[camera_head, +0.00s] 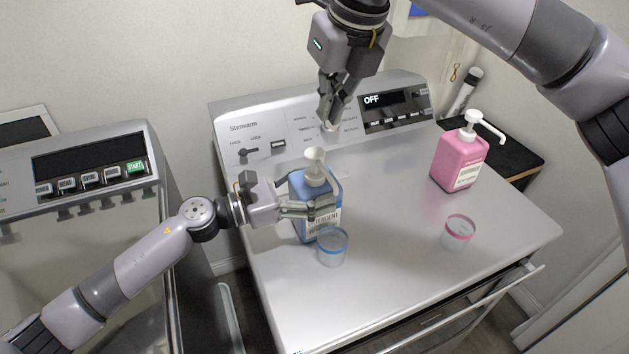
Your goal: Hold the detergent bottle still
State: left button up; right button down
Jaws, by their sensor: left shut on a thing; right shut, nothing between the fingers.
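My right gripper (329,121) hangs above and behind the pump top, in front of the washer's control panel. It is shut with nothing in it and is apart from the bottle.
A clear cup with a blue rim (333,248) stands just in front of the bottle. A pink pump bottle (459,163) and a pink-rimmed cup (457,234) stand to the right. The control panel (270,130) display reads OFF. The front middle of the washer top is bare.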

aim_at(319, 150)
jog(key=w+m+t, duration=0.1)
jog(key=m, duration=0.2)
jog(key=w+r+m+t+y, duration=0.1)
jog(key=m+t, duration=0.1)
jog(key=m, duration=0.1)
jog(key=w+a+r+m+t+y, duration=0.1)
jog(key=m, duration=0.2)
jog(key=shift+w+a+r+t, duration=0.1)
jog(key=shift+w+r+t, duration=0.05)
jog(key=shift+w+t, duration=0.25)
jog(key=shift+f, duration=4.4)
jog(key=shift+f, duration=0.15)
jog(key=shift+f, duration=0.3)
